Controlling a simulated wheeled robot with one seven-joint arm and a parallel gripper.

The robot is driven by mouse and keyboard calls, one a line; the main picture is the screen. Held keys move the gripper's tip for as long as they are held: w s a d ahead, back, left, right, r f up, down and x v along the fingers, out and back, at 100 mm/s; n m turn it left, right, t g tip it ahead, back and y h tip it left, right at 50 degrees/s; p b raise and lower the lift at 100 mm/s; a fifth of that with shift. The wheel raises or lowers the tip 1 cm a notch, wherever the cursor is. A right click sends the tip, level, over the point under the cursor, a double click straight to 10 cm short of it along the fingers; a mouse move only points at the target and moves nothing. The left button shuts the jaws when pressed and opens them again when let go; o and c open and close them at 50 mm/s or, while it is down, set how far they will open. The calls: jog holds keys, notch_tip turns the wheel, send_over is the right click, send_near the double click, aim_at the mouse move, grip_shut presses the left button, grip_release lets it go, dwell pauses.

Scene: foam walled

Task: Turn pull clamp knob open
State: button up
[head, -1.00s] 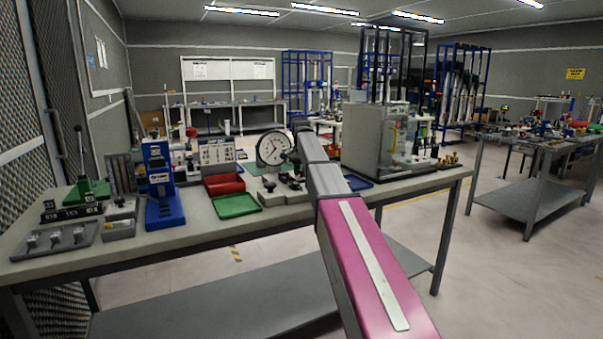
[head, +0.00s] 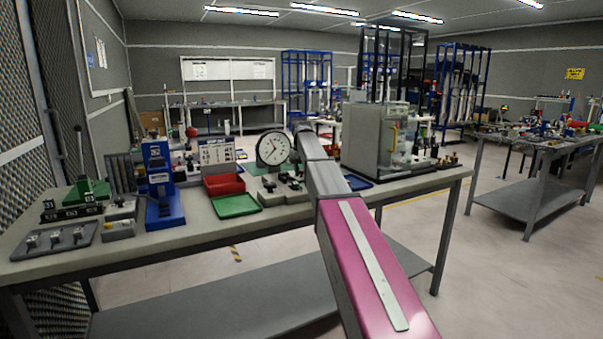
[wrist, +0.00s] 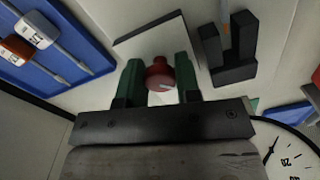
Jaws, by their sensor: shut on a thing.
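The red clamp knob (wrist: 158,76) is round with a pale line on its face. It sits in front of a light plate (wrist: 166,40) in the wrist view. My gripper (wrist: 160,84) has one green-tipped finger on each side of the knob and is shut on it. In the head view my arm runs out over the bench, and its far links hide the gripper and the knob. How far the knob is turned cannot be told.
A dark forked block (wrist: 230,48) stands close right of the knob. A blue tray (wrist: 55,45) with labelled tools lies at left. A dial gauge (head: 273,148) stands left of my arm on the bench (head: 100,254), near red (head: 224,185) and green (head: 237,206) trays.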

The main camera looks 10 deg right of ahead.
jog(key=shift+n, duration=0.3)
jog(key=o, duration=0.9)
jog(key=shift+o, duration=0.2)
notch_tip(320, 180, up, 11)
